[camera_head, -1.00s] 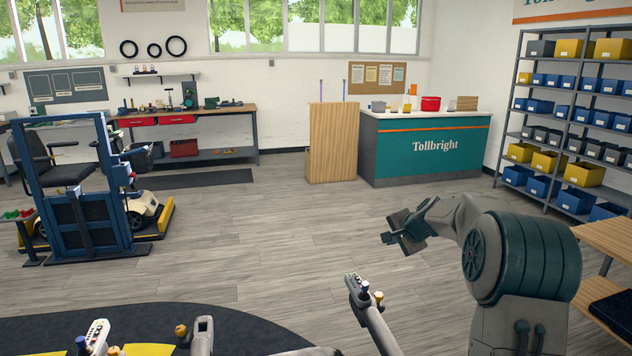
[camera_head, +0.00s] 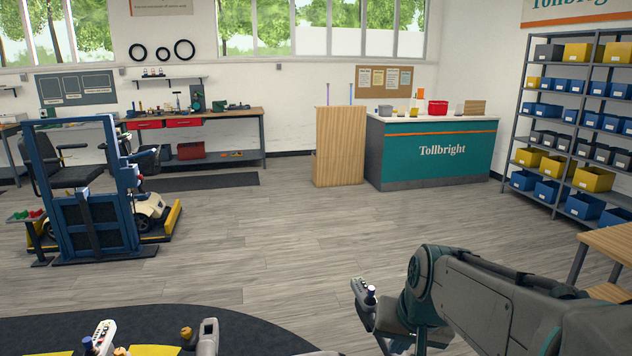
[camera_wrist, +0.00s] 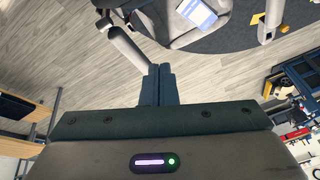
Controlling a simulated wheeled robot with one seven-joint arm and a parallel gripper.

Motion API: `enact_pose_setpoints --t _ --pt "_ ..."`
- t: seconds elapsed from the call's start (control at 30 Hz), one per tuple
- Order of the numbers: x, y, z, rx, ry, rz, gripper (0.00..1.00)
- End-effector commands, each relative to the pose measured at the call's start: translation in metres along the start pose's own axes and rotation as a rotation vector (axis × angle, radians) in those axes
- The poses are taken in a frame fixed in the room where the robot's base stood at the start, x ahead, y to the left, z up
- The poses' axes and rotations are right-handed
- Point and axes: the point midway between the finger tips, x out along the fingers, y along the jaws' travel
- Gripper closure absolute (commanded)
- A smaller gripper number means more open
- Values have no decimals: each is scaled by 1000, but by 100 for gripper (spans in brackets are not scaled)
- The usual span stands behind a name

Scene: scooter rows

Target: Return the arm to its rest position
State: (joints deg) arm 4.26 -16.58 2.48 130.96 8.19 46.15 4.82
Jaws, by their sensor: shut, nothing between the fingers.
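My gripper (camera_wrist: 158,72) shows in the wrist view with its two dark fingers together and nothing between them. Beyond the fingertips are the grey wood floor and a grey bar of a scooter (camera_wrist: 127,47); I cannot tell how far apart they are. In the head view my arm (camera_head: 490,300) comes in from the lower right and bends down near the bottom edge. I cannot make out the fingers in that view.
A scooter armrest with a joystick (camera_head: 363,290) stands just left of my arm. More scooter controls (camera_head: 104,335) line the bottom edge. A wooden table (camera_head: 612,243) is at right. A blue lift frame (camera_head: 95,220) stands at left. The middle floor is clear.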

Motion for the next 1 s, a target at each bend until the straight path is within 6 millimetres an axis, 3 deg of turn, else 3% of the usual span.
enact_pose_setpoints --t 0.1,0.33,0.47,1.0 --pt "-6 10 42 -83 -28 36 100" --pt "-8 28 91 -183 -71 80 100" --pt "-8 32 100 -203 -79 89 100" --pt "-8 32 100 -204 -80 90 100"
